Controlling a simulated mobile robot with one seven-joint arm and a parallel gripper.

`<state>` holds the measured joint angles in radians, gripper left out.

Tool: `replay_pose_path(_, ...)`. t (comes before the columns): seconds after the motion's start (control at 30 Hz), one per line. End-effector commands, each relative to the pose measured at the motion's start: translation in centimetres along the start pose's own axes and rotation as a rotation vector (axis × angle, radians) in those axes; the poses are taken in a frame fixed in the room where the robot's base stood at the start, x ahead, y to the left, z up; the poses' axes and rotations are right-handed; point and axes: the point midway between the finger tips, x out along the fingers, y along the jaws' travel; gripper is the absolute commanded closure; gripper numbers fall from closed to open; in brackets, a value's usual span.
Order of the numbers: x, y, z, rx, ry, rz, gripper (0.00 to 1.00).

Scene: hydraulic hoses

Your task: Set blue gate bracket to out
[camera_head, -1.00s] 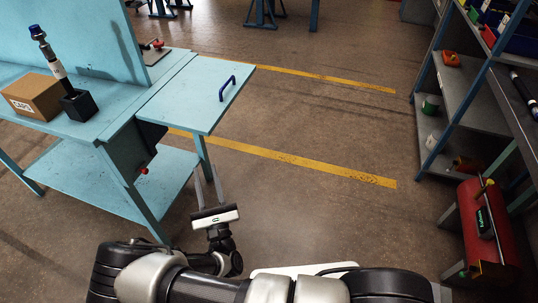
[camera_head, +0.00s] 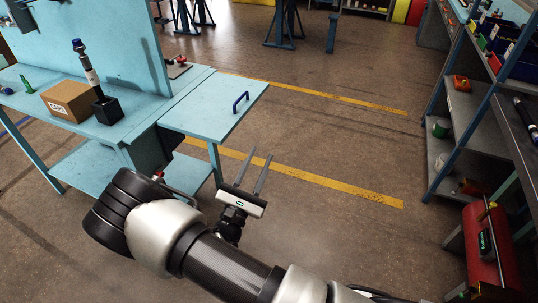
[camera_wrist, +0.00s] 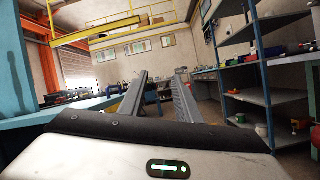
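A light-blue flap (camera_head: 222,105) with a dark blue handle (camera_head: 240,101) extends level from the right end of the light-blue bench (camera_head: 135,115). A dark part (camera_head: 149,150) sits under the bench top near the flap, with a small red spot beside it partly hidden by my arm. I cannot tell for sure which part is the gate bracket. My gripper (camera_head: 260,155) is open and empty, in front of and below the flap, apart from it. Its two fingers also show spread in the wrist view (camera_wrist: 160,78), with nothing between them.
On the bench stand a cardboard box (camera_head: 69,101) and a black holder (camera_head: 108,110) with a tool upright in it. Blue-framed shelves (camera_head: 440,150) and a red tank (camera_head: 488,248) line the right. The floor (camera_head: 320,140) between is clear.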

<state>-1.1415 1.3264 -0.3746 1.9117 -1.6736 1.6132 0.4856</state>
Motion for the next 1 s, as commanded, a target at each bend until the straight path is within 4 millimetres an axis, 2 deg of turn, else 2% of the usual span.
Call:
replay_pose_path(0.1,1.0,-0.8,1.3,0.009,-0.007,-0.062,0.70)
replay_pose_path(0.27,1.6,-1.4,2.1,0.013,-0.011,-0.108,0.70)
replay_pose_path(0.87,1.9,-1.7,2.4,0.016,-0.014,-0.131,0.70)
replay_pose_path(0.93,2.5,-2.4,3.2,0.024,-0.019,-0.177,0.70)
replay_pose_path(1.0,3.6,-3.9,4.6,0.042,-0.027,-0.275,0.70)
